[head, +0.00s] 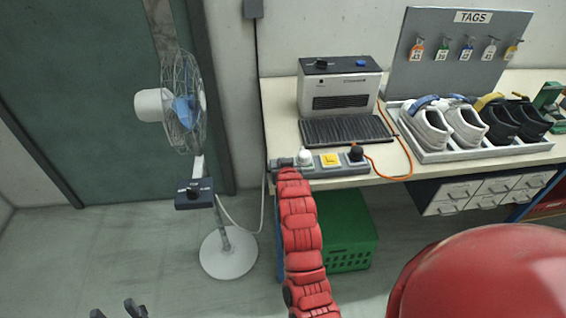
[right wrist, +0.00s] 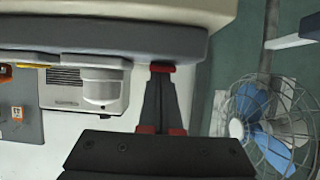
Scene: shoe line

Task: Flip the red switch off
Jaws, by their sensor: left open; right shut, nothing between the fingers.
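I cannot pick out a red switch for certain in either view. A grey power strip (head: 318,172) lies along the table's front edge, with a white plug (head: 305,157), a yellow square part (head: 330,160) and a black plug (head: 356,153). My red right arm reaches up to its left end and hides part of it. My right gripper (right wrist: 161,70) is shut and empty in the right wrist view, its red tips close to a grey edge; I cannot tell if they touch. My left gripper (head: 117,311) is open and empty at the bottom left, far from the strip.
An orange cable (head: 405,150) runs from the black plug. A fan (head: 185,105) stands left; a green crate (head: 350,230) sits below.

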